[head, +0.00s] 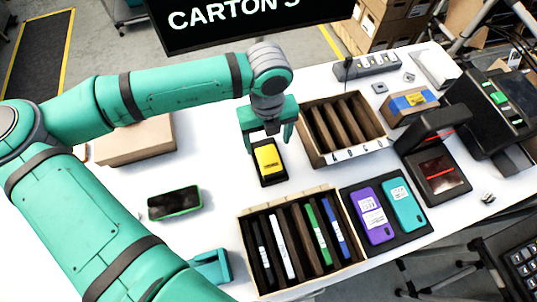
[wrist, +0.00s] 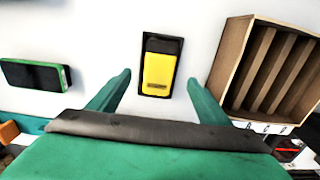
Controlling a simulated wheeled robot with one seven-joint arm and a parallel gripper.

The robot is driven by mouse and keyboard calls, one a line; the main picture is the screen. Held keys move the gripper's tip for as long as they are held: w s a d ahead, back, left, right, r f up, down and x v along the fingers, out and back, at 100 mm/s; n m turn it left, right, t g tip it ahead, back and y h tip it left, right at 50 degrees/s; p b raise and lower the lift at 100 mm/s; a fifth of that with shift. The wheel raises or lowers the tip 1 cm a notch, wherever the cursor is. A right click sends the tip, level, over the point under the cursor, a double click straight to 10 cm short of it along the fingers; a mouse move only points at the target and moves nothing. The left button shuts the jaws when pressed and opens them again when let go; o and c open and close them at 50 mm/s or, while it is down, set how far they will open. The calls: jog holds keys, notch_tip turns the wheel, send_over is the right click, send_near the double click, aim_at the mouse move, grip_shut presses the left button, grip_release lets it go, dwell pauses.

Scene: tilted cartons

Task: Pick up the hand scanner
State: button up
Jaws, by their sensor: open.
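The hand scanner, seemingly the yellow and black device (head: 267,158), lies on a black pad or base on the white table. It also shows in the wrist view (wrist: 159,70), just beyond the fingertips and between their lines. My gripper (head: 268,146) is open and empty, pointing down by the scanner's far end. In the wrist view my gripper (wrist: 160,77) has one green finger to each side of the scanner, with clear table between. Whether the fingertips are down at the scanner's height I cannot tell.
An empty slotted carton (head: 345,128) stands close to the right. A tilted carton (head: 300,240) with several upright devices stands in front. A green-edged phone (head: 175,203) and a brown box (head: 135,140) lie left. A red-lit scanner stand (head: 440,175) is farther right. Table left of the scanner is clear.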

aim_at(268, 156)
jog(key=shift+s+f, duration=0.2)
jog(key=shift+f, duration=1.35)
jog(key=shift+s+f, duration=0.2)
jog(key=shift+f, duration=1.3)
jog(key=c, duration=1)
